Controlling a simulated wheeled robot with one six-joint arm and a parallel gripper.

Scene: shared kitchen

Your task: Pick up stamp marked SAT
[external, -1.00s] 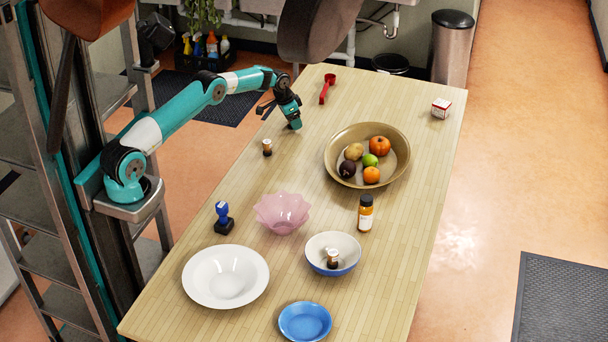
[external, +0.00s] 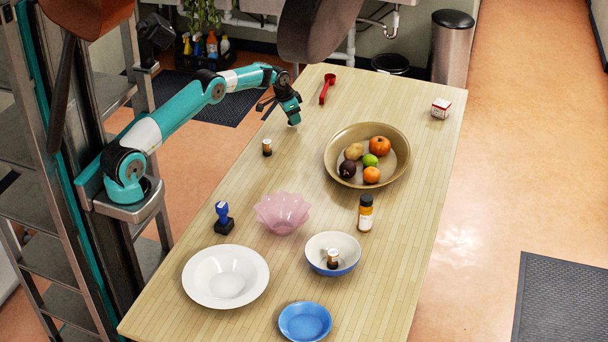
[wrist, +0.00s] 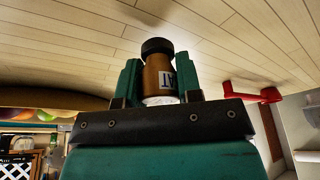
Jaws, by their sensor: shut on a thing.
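My gripper (external: 292,119) is above the far left part of the table. In the wrist view my gripper (wrist: 160,84) is shut on a small brown stamp (wrist: 158,76) with a black end and a pale end. Its white label shows part of some dark letters, apparently an A and a T; the rest is turned out of sight. The black end points away from the gripper. A similar small brown stamp (external: 267,147) stands on the table (external: 300,185), and another (external: 332,259) is in the blue and white bowl (external: 345,268). A blue-handled stamp (external: 223,217) stands near the left edge.
A red scoop (external: 327,88) lies close behind my gripper; it also shows in the wrist view (wrist: 250,93). A tan bowl of fruit (external: 345,135) is to the right. A pink bowl (external: 283,212), white plate (external: 226,277), blue dish (external: 305,322) and orange bottle (external: 365,213) stand nearer.

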